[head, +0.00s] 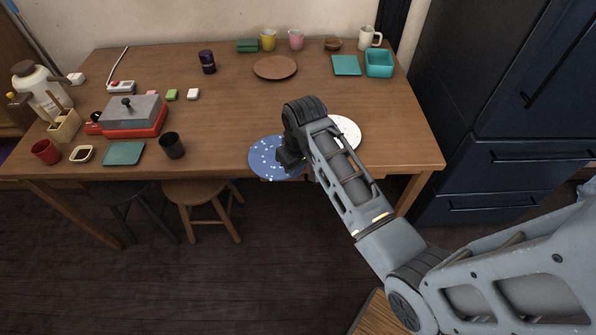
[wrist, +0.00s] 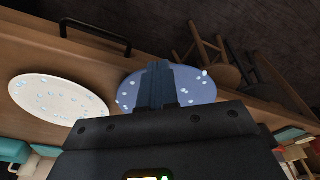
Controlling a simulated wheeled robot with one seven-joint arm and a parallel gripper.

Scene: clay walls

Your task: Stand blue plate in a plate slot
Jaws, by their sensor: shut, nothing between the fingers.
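The blue plate (head: 266,158), speckled with white, lies flat at the front edge of the table, slightly past it. It also shows in the wrist view (wrist: 200,88). My gripper (head: 291,163) is over the right part of the blue plate, pointing down, and hides some of it. In the wrist view my gripper (wrist: 157,85) has its fingers together, in front of the plate, with nothing between them. Whether the fingertips touch the plate cannot be told. No plate slot can be made out in either view.
A white speckled plate (head: 347,132) lies right of the blue plate, partly behind my arm. A black cup (head: 172,146) and a green square dish (head: 124,153) stand to the left. A brown plate (head: 275,67) lies farther back. The table's middle is mostly clear. Stools (head: 205,196) stand below.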

